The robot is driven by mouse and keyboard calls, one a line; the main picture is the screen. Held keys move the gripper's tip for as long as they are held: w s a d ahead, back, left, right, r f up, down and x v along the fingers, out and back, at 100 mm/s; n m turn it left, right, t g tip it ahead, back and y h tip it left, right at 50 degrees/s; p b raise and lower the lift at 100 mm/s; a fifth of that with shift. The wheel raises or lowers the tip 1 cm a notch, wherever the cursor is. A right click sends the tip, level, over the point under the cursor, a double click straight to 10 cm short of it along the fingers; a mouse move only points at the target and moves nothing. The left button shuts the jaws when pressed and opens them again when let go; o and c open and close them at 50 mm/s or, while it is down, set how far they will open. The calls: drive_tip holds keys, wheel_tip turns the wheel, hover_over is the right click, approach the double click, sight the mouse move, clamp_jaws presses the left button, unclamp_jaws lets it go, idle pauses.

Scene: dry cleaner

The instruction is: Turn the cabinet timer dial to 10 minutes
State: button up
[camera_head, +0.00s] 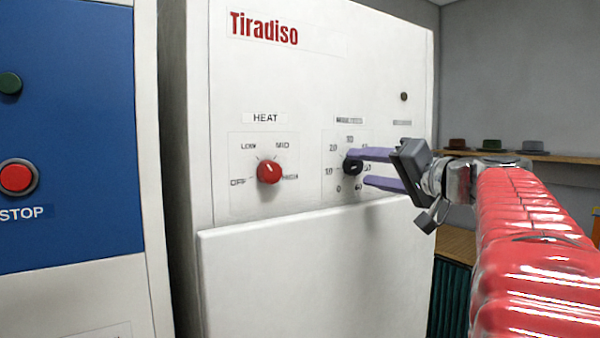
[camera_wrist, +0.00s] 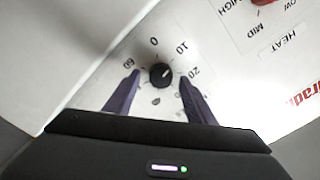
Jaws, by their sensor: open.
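The timer dial (camera_head: 352,166) is a small black knob on the white cabinet front, inside a ring of minute numbers. In the wrist view the dial (camera_wrist: 161,75) sits in the middle, with 0, 10, 20 and 60 readable around it. A small pale mark on the knob seems to point between 10 and 20; its exact setting is hard to tell. My gripper (camera_head: 357,167) is open, with one purple finger above and one below the dial in the head view. In the wrist view the fingertips (camera_wrist: 158,76) lie on either side of the knob, with visible gaps.
A red HEAT knob (camera_head: 269,171) is left of the timer on the same panel. A protruding white lower panel (camera_head: 315,270) lies below. A blue panel with a red STOP button (camera_head: 17,178) stands at left. Hats rest on a shelf (camera_head: 545,156) at right.

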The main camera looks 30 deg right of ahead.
drive_tip(key=s, duration=1.2)
drive_tip(key=shift+s+d, duration=0.2)
drive_tip(key=shift+s, duration=0.05)
drive_tip(key=shift+f, duration=0.1)
drive_tip(key=w+a+f+m+g+y, duration=0.1)
drive_tip(key=w+a+f+m+g, duration=0.2)
drive_tip(key=f, duration=0.9)
drive_tip(key=s+a+f+m+g, duration=0.1)
drive_tip(key=a+f+g, duration=0.3)
drive_tip(key=f, duration=0.6)
drive_tip(key=s+a+f+g+h, duration=0.1)
drive_tip(key=a+f+g, duration=0.25)
drive_tip(key=f, duration=0.55)
drive_tip(key=s+a+f+m+g, duration=0.1)
drive_tip(key=a+f+g, duration=0.3)
drive_tip(key=f, duration=0.6)
drive_tip(key=s+a+n+t, duration=0.2)
drive_tip(key=a+n, duration=1.2)
drive_tip(key=a, duration=0.4)
drive_tip(key=shift+f+n+h, duration=0.15)
drive_tip(key=shift+n+h, duration=0.15)
drive_tip(key=shift+s, duration=0.1)
